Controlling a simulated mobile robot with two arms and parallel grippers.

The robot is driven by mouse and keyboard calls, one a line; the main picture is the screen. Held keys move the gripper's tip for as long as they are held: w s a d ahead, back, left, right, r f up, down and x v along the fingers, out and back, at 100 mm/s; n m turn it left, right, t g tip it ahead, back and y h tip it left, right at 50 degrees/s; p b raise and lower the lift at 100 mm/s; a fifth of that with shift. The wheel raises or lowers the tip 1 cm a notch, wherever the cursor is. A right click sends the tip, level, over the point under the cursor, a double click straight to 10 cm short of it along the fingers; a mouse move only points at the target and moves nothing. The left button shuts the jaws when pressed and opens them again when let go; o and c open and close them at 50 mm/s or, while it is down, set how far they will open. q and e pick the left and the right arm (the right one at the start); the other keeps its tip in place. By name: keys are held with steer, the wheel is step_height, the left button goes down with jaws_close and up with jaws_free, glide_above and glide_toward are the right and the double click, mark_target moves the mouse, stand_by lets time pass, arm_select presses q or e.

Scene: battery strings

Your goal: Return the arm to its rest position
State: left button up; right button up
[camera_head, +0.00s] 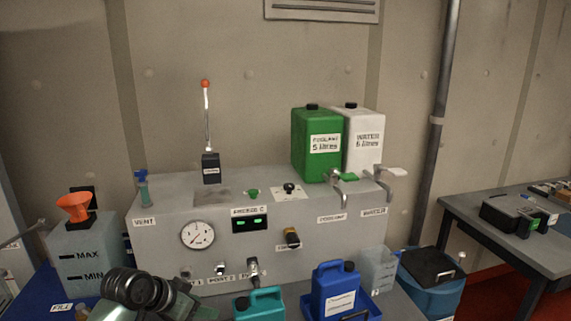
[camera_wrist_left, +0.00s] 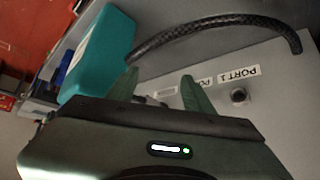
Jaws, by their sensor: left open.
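My left arm comes in at the lower left of the head view, in front of the grey machine (camera_head: 280,218). My left gripper (camera_head: 184,290) is near the machine's lower front, by the port labels. In the left wrist view its two green fingers (camera_wrist_left: 160,86) stand apart with nothing seen between them. A port labelled PORT 1 (camera_wrist_left: 238,95) is just right of the fingers, on the grey panel. A teal container (camera_wrist_left: 98,52) is left of the fingers, and a black braided hose (camera_wrist_left: 215,30) arches above them. My right gripper is not in view.
A teal jug (camera_head: 259,304) and a blue jug (camera_head: 334,288) stand in front of the machine. A grey tank with an orange funnel (camera_head: 74,206) stands at left. Green (camera_head: 316,150) and white (camera_head: 365,142) canisters stand on top. A side table (camera_head: 480,215) is at right.

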arm_select(q)
steer(key=s+d+f+n+g+y, duration=0.1)
steer(key=s+f, duration=0.5)
steer(key=s, duration=0.4)
steer(key=s+d+f+n+g+y, duration=0.1)
steer(key=s+d+f, duration=0.1)
steer(key=s+f, duration=0.6)
steer(key=s+a+r+n+g+y, duration=0.1)
steer(key=s+n, duration=0.1)
steer(key=s, duration=0.7)
steer(key=s+a+r+n+y, duration=0.1)
steer(key=s+a, duration=0.1)
steer(key=s, duration=0.8)
step_height(320, 180, down, 33)
steer(key=s+g+b, duration=0.2)
steer(key=b, duration=0.4)
steer(key=s+a+f+b, duration=0.2)
steer(key=s+f+b, duration=0.2)
steer(key=s+f, duration=1.1)
step_height(320, 180, down, 5)
steer(key=shift+s+a+r+g, duration=0.2)
steer(key=shift+s+a+g, duration=0.15)
steer(key=shift+a+g, duration=0.05)
